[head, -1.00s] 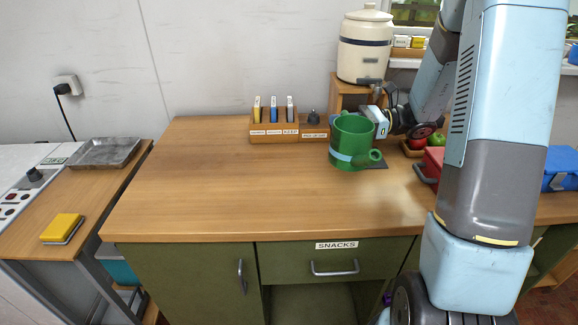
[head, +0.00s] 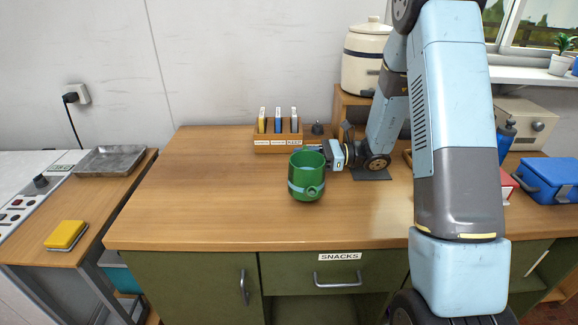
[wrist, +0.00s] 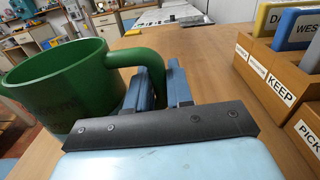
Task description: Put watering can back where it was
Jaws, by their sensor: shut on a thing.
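The green watering can (head: 307,184) is at the middle of the wooden counter in the head view, its round spout end facing the front. In the wrist view the can (wrist: 65,90) is at the left, with its open top and its handle showing. My gripper (head: 327,157) comes from the right and is shut on that handle; its two blue fingers (wrist: 160,88) close on it in the wrist view. The can looks upright; I cannot tell whether its bottom touches the counter. A dark mat (head: 372,174) lies to the right, partly behind my arm.
A wooden holder (head: 278,140) with several labelled cards stands at the back of the counter (head: 190,200). A cream crock (head: 362,60) stands on a wooden stand at the back right. A blue box (head: 552,180) is at the far right. The counter's left part is clear.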

